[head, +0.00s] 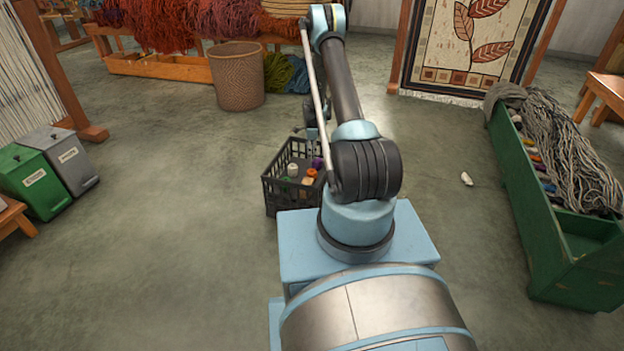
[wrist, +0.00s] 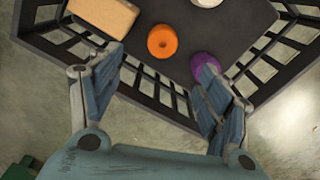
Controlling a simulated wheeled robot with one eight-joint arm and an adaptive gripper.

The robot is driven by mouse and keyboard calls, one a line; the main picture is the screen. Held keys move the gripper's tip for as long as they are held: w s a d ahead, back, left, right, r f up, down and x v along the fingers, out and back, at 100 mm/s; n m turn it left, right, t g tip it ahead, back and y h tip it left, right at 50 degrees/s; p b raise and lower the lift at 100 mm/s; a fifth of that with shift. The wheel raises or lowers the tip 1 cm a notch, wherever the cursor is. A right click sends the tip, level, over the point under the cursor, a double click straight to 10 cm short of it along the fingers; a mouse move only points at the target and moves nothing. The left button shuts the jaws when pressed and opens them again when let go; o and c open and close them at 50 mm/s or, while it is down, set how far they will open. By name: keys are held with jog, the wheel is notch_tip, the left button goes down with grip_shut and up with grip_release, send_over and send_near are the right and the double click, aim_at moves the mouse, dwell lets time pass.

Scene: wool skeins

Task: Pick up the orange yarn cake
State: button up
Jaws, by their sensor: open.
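The orange yarn cake (head: 311,172) sits in a black slatted crate (head: 281,198) on the floor. In the wrist view the cake (wrist: 162,42) is a short orange cylinder with a dark centre hole, on the crate's dark bottom near the wall. My gripper (wrist: 160,64) is open and empty, its fingers spread to either side below the cake in the picture, over the crate's near wall (wrist: 152,88). The right fingertip partly covers a purple item (wrist: 205,63).
A tan block (wrist: 104,14) and a white item (wrist: 207,2) share the crate. A wicker basket (head: 237,77) stands behind it. Green and grey bins (head: 35,181) are at left, a green trough (head: 545,210) at right. A small white object (head: 467,179) lies on the otherwise open floor.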

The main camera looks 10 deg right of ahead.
send_near(311, 171)
jog(key=f, duration=0.5)
jog(key=shift+s+d+f, duration=0.1)
jog(key=shift+s+f, duration=0.15)
jog(key=shift+s, duration=0.1)
jog(key=shift+w+f, duration=0.15)
jog(key=shift+f, duration=1.2)
jog(key=shift+w+f, duration=0.1)
jog(key=shift+f, duration=1.2)
jog(key=shift+c, duration=0.5)
jog(key=c, duration=1.1)
